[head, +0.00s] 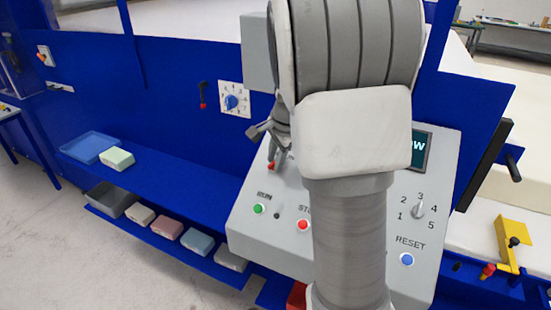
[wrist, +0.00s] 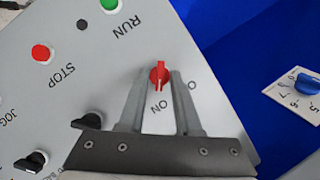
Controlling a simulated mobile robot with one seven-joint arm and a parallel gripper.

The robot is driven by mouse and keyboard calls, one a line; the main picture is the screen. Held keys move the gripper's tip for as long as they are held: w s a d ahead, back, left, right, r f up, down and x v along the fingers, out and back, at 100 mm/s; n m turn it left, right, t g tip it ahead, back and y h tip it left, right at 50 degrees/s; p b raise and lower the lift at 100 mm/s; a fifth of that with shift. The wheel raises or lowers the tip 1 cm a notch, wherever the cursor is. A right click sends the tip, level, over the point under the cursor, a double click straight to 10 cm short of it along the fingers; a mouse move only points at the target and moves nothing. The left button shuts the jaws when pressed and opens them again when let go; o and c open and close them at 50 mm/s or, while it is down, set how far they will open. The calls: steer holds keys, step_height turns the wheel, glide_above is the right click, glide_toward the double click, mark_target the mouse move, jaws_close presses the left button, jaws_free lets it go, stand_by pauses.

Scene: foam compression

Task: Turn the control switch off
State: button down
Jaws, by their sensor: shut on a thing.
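The control switch is a small red rotary knob on the grey sloping panel (head: 250,240). In the wrist view the red switch (wrist: 159,74) sits between my fingertips, with the letters ON beside it and an O mark to the right. Its raised handle runs roughly along the fingers, one end towards ON. My gripper (wrist: 159,78) is shut on the red switch. In the head view the red switch (head: 271,166) shows just below my gripper (head: 270,145), at the panel's upper left. My arm hides the panel's middle.
Green RUN (head: 259,209) and red STOP (head: 303,225) buttons lie below the switch. A numbered selector (head: 418,210) and blue RESET button (head: 406,259) are right of my arm. A blue dial (head: 232,102) is on the blue wall. Foam blocks (head: 168,225) lie on a low shelf.

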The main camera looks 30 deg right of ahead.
steer(key=shift+r, duration=0.1)
steer(key=n+g+p, duration=0.1)
steer(key=n, duration=0.1)
steer(key=n+p, duration=0.1)
steer(key=shift+w+r+n+g+p, duration=0.1)
steer(key=shift+w+n+g+p, duration=0.1)
steer(key=shift+n+g+p, duration=0.2)
steer(key=n+g+h+p, duration=0.1)
steer(key=n, duration=0.2)
steer(key=shift+w+a, duration=0.15)
steer(key=n, duration=0.2)
steer(key=n+g+h+p, duration=0.1)
steer(key=n, duration=0.1)
steer(key=shift+w+a+h, duration=0.1)
steer(key=shift+a+h, duration=0.05)
steer(key=shift+h, duration=0.15)
steer(key=shift+a+n+g+h, duration=0.1)
steer(key=shift+n+g+h, duration=0.45)
steer(key=shift+n, duration=0.95)
steer(key=c, duration=0.9)
jaws_free()
